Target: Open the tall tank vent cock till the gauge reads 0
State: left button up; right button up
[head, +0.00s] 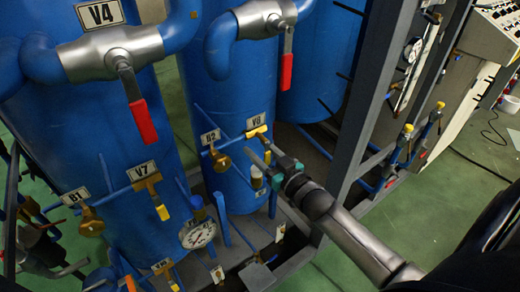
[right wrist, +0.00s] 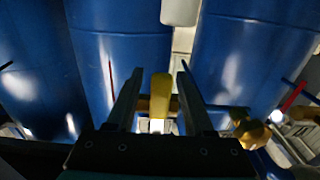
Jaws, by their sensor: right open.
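Two blue tanks stand side by side, the left tank (head: 130,125) and the middle tank (head: 225,110). A brass cock (head: 258,131) under a tag that seems to read V8 sits on the middle tank. A similar cock (head: 147,183) tagged V7, with a yellow handle end, sits on the left tank. A round white gauge (head: 198,234) is low between the tanks; its needle is too small to read. My right gripper (head: 258,149) is open at the V8 cock. In the right wrist view a yellow handle (right wrist: 161,92) shows between its fingers (right wrist: 158,88); contact is unclear.
Red-handled valves (head: 142,122) (head: 286,70) hang above, the left one tagged V4. Brass cocks tagged B2 (head: 220,160) and B1 (head: 91,222) are nearby. A grey frame post (head: 365,110) stands right of the gripper. Green floor (head: 440,205) is open at right.

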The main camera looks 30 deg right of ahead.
grip_shut()
dwell(1.3)
